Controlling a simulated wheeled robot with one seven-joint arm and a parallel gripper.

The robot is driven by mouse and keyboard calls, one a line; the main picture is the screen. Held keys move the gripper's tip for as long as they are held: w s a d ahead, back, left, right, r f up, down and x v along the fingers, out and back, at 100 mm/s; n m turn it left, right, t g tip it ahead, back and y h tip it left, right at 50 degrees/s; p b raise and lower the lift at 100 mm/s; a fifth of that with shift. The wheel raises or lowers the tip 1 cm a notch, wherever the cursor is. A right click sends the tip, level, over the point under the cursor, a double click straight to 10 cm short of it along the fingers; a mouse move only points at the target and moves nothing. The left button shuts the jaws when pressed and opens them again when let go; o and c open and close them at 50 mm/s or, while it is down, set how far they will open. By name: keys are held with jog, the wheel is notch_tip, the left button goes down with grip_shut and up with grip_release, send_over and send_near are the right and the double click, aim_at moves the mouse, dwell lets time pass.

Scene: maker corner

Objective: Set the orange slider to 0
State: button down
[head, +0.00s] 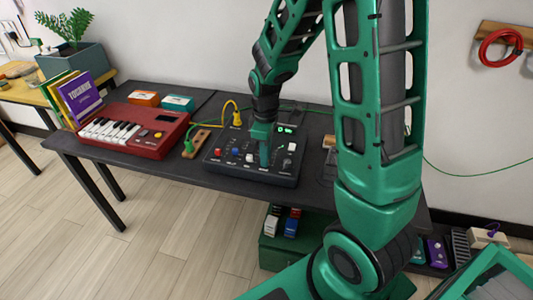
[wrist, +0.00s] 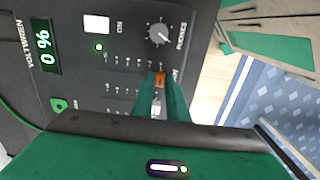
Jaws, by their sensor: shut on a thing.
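The dark control panel (head: 282,180) lies on the black table, with several knobs and sliders. My gripper (head: 264,160) reaches down onto it from above. In the wrist view my gripper (wrist: 160,88) has its green fingers shut on the orange slider (wrist: 159,79), whose orange cap shows between the fingertips. The fingers hide most of its track. In the head view the orange slider is hidden behind my gripper.
On the panel, a grey knob (wrist: 159,35) and a white button (wrist: 96,25) are close to the fingers. Orange and teal boxes stand behind the keyboard.

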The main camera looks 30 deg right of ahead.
jog(key=c, duration=1.7)
grip_release()
jog(key=shift+s+a, duration=0.1)
jog(key=shift+a, duration=0.15)
jog(key=shift+d, duration=0.1)
notch_tip(320, 180, up, 11)
jog(key=shift+f, duration=0.15)
jog(key=s+d+r+m, duration=0.1)
jog(key=s+d+m, duration=0.1)
jog(key=s+m, duration=0.3)
jog(key=s+d+r+m, duration=0.1)
jog(key=s+d+m, duration=0.2)
jog(key=s, duration=0.8)
jog(key=s+d+r+m, duration=0.1)
jog(key=s+d+m, duration=0.2)
jog(key=s+m, duration=0.4)
jog(key=shift+s+d+r, duration=0.25)
jog(key=shift+s+r, duration=0.1)
jog(key=shift+s, duration=0.3)
